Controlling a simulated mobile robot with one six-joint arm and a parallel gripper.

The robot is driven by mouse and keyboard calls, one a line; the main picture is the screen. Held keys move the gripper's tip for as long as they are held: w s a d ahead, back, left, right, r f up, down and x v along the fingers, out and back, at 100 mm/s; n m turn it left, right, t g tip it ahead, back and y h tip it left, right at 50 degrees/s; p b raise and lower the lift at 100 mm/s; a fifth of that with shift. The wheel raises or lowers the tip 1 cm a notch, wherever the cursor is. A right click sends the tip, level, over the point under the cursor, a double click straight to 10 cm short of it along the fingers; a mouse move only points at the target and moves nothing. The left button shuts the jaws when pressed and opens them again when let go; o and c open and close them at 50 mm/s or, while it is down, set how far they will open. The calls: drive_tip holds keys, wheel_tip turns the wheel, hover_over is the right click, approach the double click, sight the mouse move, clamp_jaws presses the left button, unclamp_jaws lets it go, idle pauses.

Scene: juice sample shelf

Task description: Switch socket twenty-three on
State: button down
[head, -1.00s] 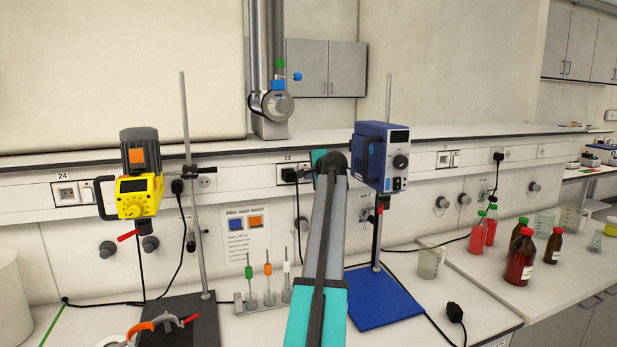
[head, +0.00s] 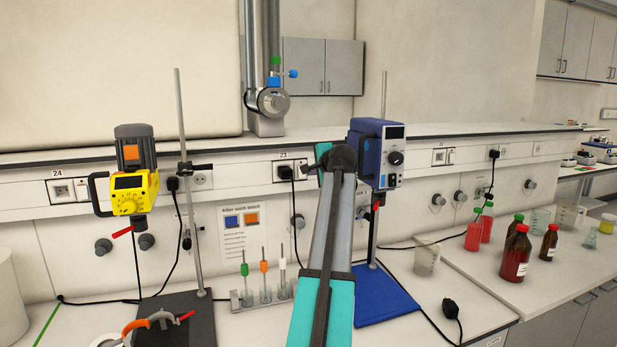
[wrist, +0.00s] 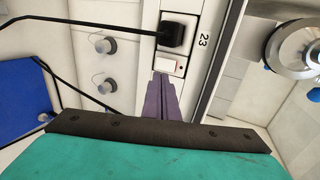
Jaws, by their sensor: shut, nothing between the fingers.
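Socket twenty-three, with its "23" label (wrist: 204,40), is in the wall panel. A black plug (wrist: 173,33) sits in it, and its white rocker switch (wrist: 171,65) with a small red mark is beside the plug. My gripper (wrist: 164,78) is shut and empty, its purple fingers just short of the switch; I cannot tell whether they touch it. In the head view the plug (head: 285,173) shows under the "23" label, left of my arm. My arm hides the fingers there. I cannot tell which way the rocker is tipped.
A blue stirrer (head: 377,150) on a stand is close to the right of my arm. A yellow stirrer (head: 132,190) stands at left by socket 24. A rack with several coloured-top rods (head: 263,297) is on the bench below. Bottles (head: 516,257) stand at right.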

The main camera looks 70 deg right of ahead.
drive_tip(key=b+v, duration=0.1)
drive_tip(key=v, duration=0.4)
drive_tip(key=shift+s+a+r, duration=0.1)
drive_tip(key=shift+a+r, duration=0.05)
drive_tip(key=shift+r, duration=0.1)
drive_tip(key=shift+w+d+r+g+y+p, duration=0.2)
drive_tip(key=shift+r+g+y+p, duration=0.15)
drive_tip(key=shift+g+y, duration=0.15)
drive_tip(key=shift+w+d+r+g+y+p, duration=0.1)
drive_tip(key=shift+d+r+g+y+p, duration=0.2)
drive_tip(key=shift+g+y, duration=0.2)
drive_tip(key=shift+a, duration=0.1)
idle(0.3)
